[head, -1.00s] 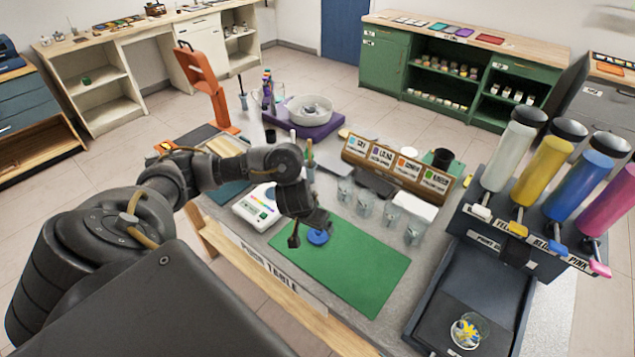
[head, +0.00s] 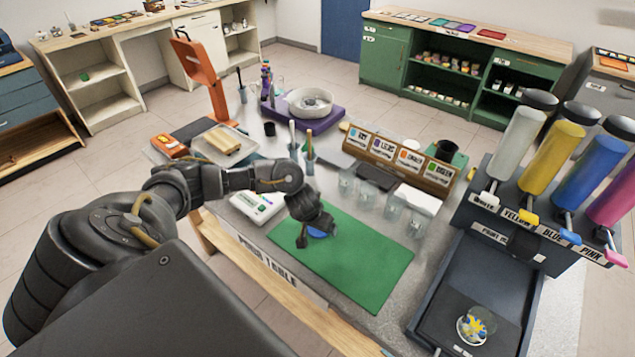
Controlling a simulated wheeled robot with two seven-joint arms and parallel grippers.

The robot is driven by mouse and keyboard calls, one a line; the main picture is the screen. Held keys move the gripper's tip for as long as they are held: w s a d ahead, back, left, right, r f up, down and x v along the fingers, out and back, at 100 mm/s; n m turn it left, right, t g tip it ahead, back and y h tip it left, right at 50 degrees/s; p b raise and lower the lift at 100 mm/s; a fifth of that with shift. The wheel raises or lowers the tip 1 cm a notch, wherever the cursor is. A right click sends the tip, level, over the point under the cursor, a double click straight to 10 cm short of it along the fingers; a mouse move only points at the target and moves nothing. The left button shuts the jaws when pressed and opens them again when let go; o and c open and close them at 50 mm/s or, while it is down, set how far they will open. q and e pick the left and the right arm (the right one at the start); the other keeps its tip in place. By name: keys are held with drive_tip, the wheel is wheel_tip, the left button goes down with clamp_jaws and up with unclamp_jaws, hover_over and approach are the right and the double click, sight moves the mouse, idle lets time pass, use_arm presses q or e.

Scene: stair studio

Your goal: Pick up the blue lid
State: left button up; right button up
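The blue lid (head: 317,233) is a small round disc on the green mat (head: 362,262), near its upper left part. My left gripper (head: 313,235) reaches in from the left and is right at the lid, pointing down. One dark fingertip shows at the lid's left side, and the gripper body covers the lid's far part. The other finger is not clear against the dark gripper, so I cannot tell whether the fingers touch or grip the lid. My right gripper is not in view.
A white scale (head: 258,205) stands left of the mat. Clear cups (head: 391,216) line its far right side, with a labelled wooden rack (head: 400,160) behind. A dark tray (head: 470,290) under paint bottles is at right. The mat's front part is clear.

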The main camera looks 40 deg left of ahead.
use_arm(q)
drive_tip(key=c, duration=1)
drive_tip(key=shift+c, duration=0.3)
